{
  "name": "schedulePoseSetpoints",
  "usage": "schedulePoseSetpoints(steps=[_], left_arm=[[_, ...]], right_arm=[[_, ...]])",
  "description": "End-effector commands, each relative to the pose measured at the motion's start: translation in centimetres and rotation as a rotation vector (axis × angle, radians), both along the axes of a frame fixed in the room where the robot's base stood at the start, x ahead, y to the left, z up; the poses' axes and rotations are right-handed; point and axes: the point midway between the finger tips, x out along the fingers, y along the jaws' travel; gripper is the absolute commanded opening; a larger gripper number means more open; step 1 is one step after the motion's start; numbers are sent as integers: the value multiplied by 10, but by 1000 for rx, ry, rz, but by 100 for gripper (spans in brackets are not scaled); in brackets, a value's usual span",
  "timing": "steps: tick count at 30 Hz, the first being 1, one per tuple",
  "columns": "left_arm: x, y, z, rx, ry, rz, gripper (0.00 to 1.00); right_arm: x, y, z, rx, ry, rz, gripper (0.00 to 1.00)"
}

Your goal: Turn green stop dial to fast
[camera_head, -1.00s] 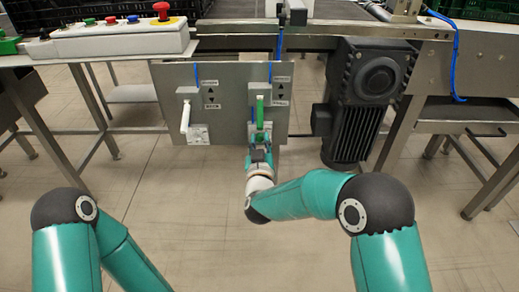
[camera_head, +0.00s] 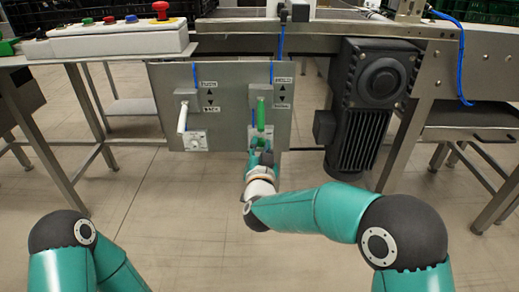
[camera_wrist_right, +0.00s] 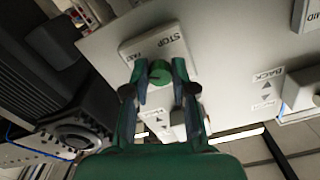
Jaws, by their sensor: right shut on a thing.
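The green stop dial (camera_wrist_right: 160,72) sits on a light plate (camera_wrist_right: 158,47) marked STOP, with another word at its left corner that seems to read FAST. The lettering shows upside down in the right wrist view. My right gripper (camera_wrist_right: 161,78) is shut on the dial, one finger on each side. In the head view my right gripper (camera_head: 262,150) is at the lower right of the grey panel (camera_head: 228,110), just below the green lever (camera_head: 261,115), and largely hides the dial. My left arm shows at the lower left, its gripper out of view.
A white lever (camera_head: 182,117) with a white dial (camera_head: 194,142) below it is on the panel's left half. A dark motor (camera_head: 362,105) hangs right of the panel. A button box (camera_head: 118,40) stands upper left. The floor before the panel is clear.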

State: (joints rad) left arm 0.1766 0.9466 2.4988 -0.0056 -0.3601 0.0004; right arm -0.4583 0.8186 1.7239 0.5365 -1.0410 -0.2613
Motion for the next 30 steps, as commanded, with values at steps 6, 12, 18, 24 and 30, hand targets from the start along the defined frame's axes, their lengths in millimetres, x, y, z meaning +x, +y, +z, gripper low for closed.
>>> schedulePoseSetpoints(steps=[6,12,18,24,30], left_arm=[[0,0,0,0,0,0,40],[0,0,0,0,0,0,40],[0,0,0,0,0,0,40],[0,0,1,0,0,0,40],[0,0,1,0,0,0,40]], right_arm=[[-1,1,-3,1,7,2,0],[-1,0,-2,1,6,0,44],[0,0,-1,1,4,-1,51],[-2,-1,-1,1,2,0,51],[-21,0,-1,1,3,0,51]])
